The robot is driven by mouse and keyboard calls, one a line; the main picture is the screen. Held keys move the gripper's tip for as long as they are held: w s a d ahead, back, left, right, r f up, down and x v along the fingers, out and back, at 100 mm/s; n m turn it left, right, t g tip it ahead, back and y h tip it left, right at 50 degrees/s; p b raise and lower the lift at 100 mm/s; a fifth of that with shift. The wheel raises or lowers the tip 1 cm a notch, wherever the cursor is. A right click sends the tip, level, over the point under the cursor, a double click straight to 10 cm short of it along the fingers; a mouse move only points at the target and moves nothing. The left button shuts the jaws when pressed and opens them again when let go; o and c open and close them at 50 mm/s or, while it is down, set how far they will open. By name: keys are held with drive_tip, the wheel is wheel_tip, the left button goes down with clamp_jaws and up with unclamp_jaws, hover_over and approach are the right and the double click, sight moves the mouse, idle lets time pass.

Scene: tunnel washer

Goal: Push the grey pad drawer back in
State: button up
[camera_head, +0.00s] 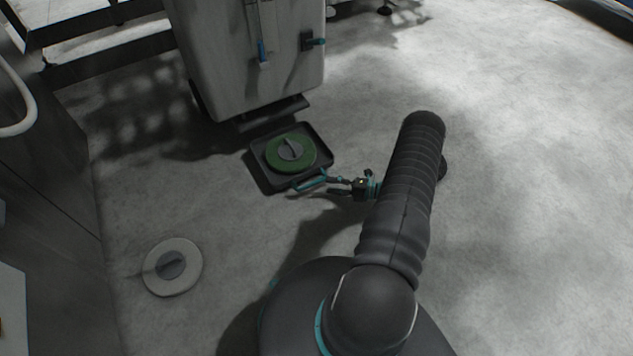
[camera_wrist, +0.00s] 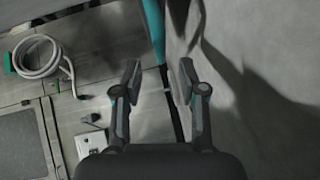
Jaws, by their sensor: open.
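The pad drawer (camera_head: 260,172) is a dark grey square tray. In the head view it stands out on the floor side of the grey machine's base. A round green pad (camera_head: 275,160) with a grey centre grip lies in it. A teal handle (camera_head: 312,182) is along its front edge. My gripper (camera_head: 337,187) is open beside the right end of that handle. In the wrist view a teal bar (camera_wrist: 154,35) runs between the open fingers of my gripper (camera_wrist: 160,75); whether they touch it I cannot tell.
The grey machine (camera_head: 250,60) stands behind the drawer, with a teal knob (camera_head: 318,42) on its side. A white disc (camera_head: 187,282) with a grey centre lies on the floor at left. A pale hose (camera_wrist: 27,68) shows in the wrist view. The floor at right is clear.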

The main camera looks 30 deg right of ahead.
sight(317, 183)
drive_tip(key=x, duration=0.7)
drive_tip(key=shift+w+a, duration=0.1)
drive_tip(key=shift+a, duration=0.1)
